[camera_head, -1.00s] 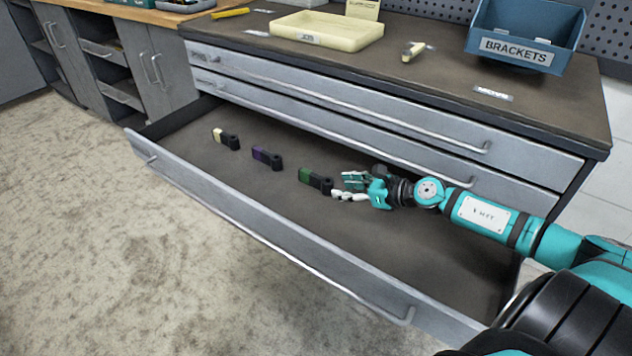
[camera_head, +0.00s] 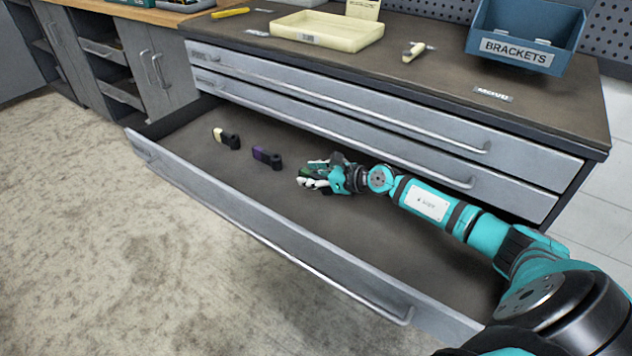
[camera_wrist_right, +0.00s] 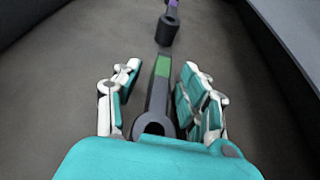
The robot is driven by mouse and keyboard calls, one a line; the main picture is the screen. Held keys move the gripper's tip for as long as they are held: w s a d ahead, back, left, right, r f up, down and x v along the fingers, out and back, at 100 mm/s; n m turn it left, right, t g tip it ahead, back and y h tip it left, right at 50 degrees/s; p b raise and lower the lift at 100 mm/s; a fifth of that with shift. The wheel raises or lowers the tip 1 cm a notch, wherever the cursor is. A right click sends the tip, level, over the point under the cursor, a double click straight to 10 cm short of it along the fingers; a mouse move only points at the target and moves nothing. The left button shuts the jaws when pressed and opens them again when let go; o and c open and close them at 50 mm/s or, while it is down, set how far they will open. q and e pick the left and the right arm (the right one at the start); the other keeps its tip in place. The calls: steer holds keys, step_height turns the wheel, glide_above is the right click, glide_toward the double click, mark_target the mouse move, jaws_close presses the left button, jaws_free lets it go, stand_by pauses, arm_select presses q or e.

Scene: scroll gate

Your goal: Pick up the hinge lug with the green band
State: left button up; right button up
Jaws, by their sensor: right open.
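The hinge lug with the green band (camera_wrist_right: 159,98) lies in the open drawer, a dark piece with a round eye at its near end. In the right wrist view it lies between the two open fingers of my right gripper (camera_wrist_right: 160,92), with a gap on each side. In the head view my right gripper (camera_head: 312,175) is low in the drawer and covers most of this lug; only a bit of green (camera_head: 304,171) shows. My left gripper is not in view.
A purple-banded lug (camera_head: 267,157) and a cream-banded lug (camera_head: 226,138) lie to the left in the drawer (camera_head: 240,215). A cream tray (camera_head: 340,40), a small cream-and-dark piece (camera_head: 413,52) and a blue BRACKETS bin (camera_head: 515,50) stand on the bench top.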

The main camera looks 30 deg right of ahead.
steer(key=shift+c, duration=0.4)
jaws_close()
steer(key=shift+w+r, duration=0.1)
steer(key=shift+r, duration=0.15)
